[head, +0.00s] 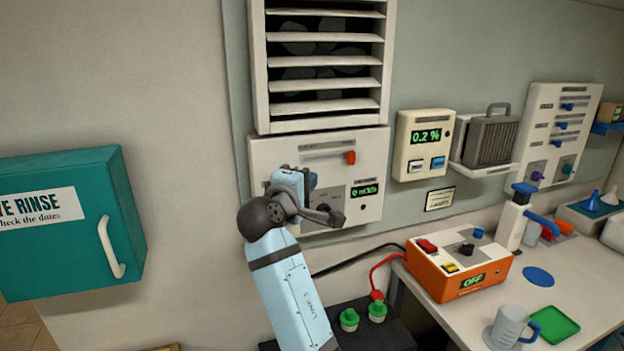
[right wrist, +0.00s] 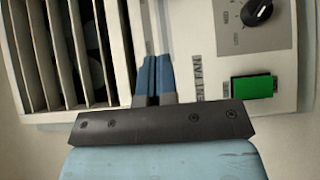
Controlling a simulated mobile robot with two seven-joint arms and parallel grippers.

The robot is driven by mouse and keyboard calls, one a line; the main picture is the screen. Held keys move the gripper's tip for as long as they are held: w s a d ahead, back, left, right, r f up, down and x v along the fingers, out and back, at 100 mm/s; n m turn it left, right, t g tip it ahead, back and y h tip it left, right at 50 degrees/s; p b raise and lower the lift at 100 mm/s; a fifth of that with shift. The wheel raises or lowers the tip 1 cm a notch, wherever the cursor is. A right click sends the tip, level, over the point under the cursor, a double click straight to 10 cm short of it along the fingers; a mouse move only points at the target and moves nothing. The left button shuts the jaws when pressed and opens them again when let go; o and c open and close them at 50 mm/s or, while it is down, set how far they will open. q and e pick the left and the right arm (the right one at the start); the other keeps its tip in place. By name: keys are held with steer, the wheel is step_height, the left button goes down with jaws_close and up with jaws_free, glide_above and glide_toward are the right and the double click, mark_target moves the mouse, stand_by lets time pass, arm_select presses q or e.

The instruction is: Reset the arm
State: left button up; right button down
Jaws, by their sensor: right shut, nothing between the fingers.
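My right arm reaches up from the bottom middle of the head view. Its gripper (head: 308,181) is in front of the fan control panel (head: 270,152) under the louvred vent. In the right wrist view its blue fingers (right wrist: 155,78) are shut together with nothing between them, in front of the white panel. Whether the fingertips touch the panel I cannot tell. The wrist view shows a green switch (right wrist: 254,87) and a black knob (right wrist: 257,12) to the right of the fingers. My left gripper is not in view.
The vent (head: 322,108) is above the panel, which has a red lever (head: 349,157). A teal cabinet (head: 60,240) juts out at the left. At the right, a bench holds an orange charger (head: 440,285) and a mug (head: 511,322). A battery with green caps (head: 349,318) is below.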

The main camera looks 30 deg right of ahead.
stand_by(0.5)
steer(key=s+a+f+n+t+y+p, duration=0.1)
steer(key=s+a+f+y, duration=0.15)
steer(key=f, duration=0.65)
steer(key=s+a+f+n+t+y, duration=0.15)
steer(key=f+y, duration=0.25)
steer(key=f, duration=0.4)
steer(key=s+a+f+n+t+y+p, duration=0.1)
steer(key=a+f+t+y, duration=0.2)
steer(key=f, duration=0.6)
steer(key=s+a+f+m+g+y+p, duration=0.1)
steer(key=s+a+f+m+g+y, duration=0.1)
steer(key=s+f, duration=0.6)
steer(key=s+a+f+m+g+y, duration=0.1)
steer(key=s+a+f+m+y, duration=0.3)
steer(key=s+f, duration=0.5)
steer(key=s+a+y, duration=0.2)
steer(key=s+y, duration=0.1)
steer(key=s, duration=0.4)
steer(key=shift+a+m+g+p, duration=0.3)
steer(key=shift+m+g+p, duration=0.05)
